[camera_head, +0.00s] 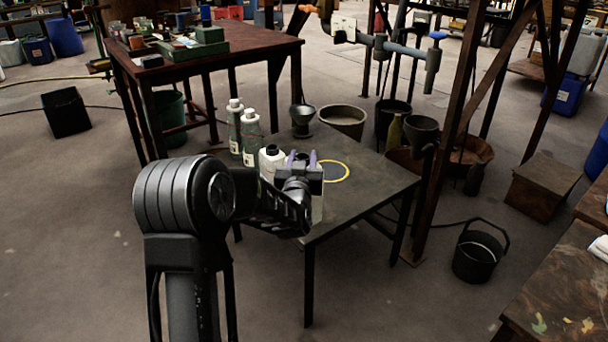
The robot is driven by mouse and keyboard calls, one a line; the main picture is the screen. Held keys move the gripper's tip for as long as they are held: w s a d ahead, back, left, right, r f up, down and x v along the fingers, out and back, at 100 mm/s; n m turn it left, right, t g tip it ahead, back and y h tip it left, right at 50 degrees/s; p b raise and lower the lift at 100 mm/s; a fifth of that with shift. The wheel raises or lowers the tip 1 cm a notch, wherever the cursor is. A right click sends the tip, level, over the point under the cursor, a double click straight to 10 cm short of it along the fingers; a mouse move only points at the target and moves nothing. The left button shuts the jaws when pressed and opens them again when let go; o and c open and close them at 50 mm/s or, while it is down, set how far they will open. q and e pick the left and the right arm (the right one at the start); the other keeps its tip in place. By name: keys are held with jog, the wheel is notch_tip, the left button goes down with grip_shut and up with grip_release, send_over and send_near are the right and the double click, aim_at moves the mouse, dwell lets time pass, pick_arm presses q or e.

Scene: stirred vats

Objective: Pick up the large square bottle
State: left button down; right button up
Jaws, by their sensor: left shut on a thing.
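My right gripper is not in view.
Two grey-green bottles with white caps (250,137) stand behind on the left. A yellow ring (347,173) lies to the right. A dark funnel-like vessel (302,118) and a wide pot (343,121) stand at the back. A black bucket (480,255) is on the floor.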

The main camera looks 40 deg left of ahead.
pick_arm(q)
notch_tip(320, 180, up, 10)
jog(key=p, duration=0.4)
dwell(0.5)
